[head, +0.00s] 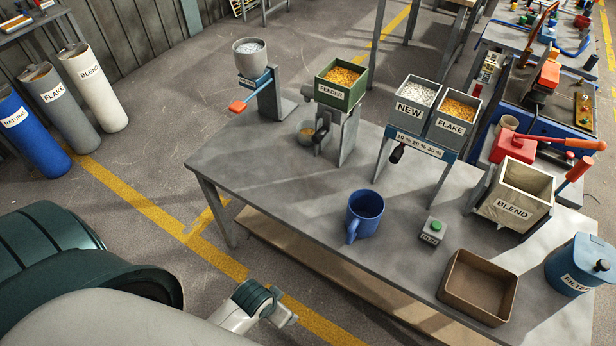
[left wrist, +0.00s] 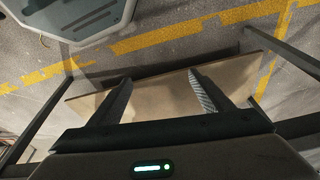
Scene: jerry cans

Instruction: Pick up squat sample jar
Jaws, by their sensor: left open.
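My left arm comes in at the bottom of the head view, in front of the table's near edge and well away from that vessel. In the left wrist view my left gripper (left wrist: 160,76) is open and empty, its two fingers wide apart above a brown shelf. No jar shows in the left wrist view. My right gripper is not in view.
The grey table (head: 290,185) carries the FEEDER hopper (head: 328,93), the NEW and FLAKE bins, a blue mug (head: 365,213), a small button box (head: 432,231), a brown tray (head: 448,275) and a BLEND bin (head: 512,207). Its left middle is clear. A brown shelf (left wrist: 160,85) lies below.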

